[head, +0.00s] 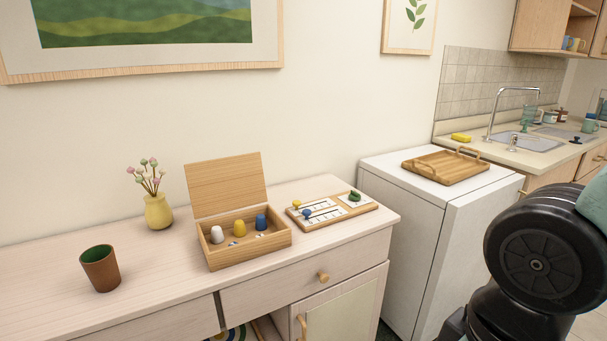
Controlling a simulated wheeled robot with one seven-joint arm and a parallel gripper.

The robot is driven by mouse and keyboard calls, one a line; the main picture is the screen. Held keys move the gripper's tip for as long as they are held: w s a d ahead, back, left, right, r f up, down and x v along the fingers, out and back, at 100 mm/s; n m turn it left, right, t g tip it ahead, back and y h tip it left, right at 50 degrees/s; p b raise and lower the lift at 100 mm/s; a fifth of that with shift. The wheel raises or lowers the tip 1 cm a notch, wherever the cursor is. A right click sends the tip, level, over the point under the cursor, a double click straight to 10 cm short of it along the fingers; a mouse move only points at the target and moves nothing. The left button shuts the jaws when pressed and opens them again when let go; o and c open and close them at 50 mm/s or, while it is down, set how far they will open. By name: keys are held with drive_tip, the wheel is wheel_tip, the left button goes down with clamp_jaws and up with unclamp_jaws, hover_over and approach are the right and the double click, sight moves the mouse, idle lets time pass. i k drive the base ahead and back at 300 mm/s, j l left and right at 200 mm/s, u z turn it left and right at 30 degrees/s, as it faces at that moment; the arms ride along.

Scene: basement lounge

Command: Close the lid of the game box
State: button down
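The wooden game box (262,249) stands on the pale sideboard, near its front edge. Its lid (226,184) is open and stands nearly upright at the back of the box, leaning slightly backward. Inside are a white piece (217,235), a yellow piece (239,229) and a blue piece (261,222), with a few small light items between them. My dark arm shows at the lower right, well away from the box. My gripper is not in view.
On the sideboard (160,262), a brown cup (100,270) and a yellow vase with flowers (158,211) stand left of the box. A wooden game board (332,213) lies close on its right. A wooden tray (445,167) rests on the white appliance (400,200).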

sight(215, 187)
drive_tip(key=i+j+u, duration=0.25)
drive_tip(key=i+j, duration=0.15)
drive_tip(key=i+j+u, duration=0.25)
drive_tip(key=i, duration=0.3)
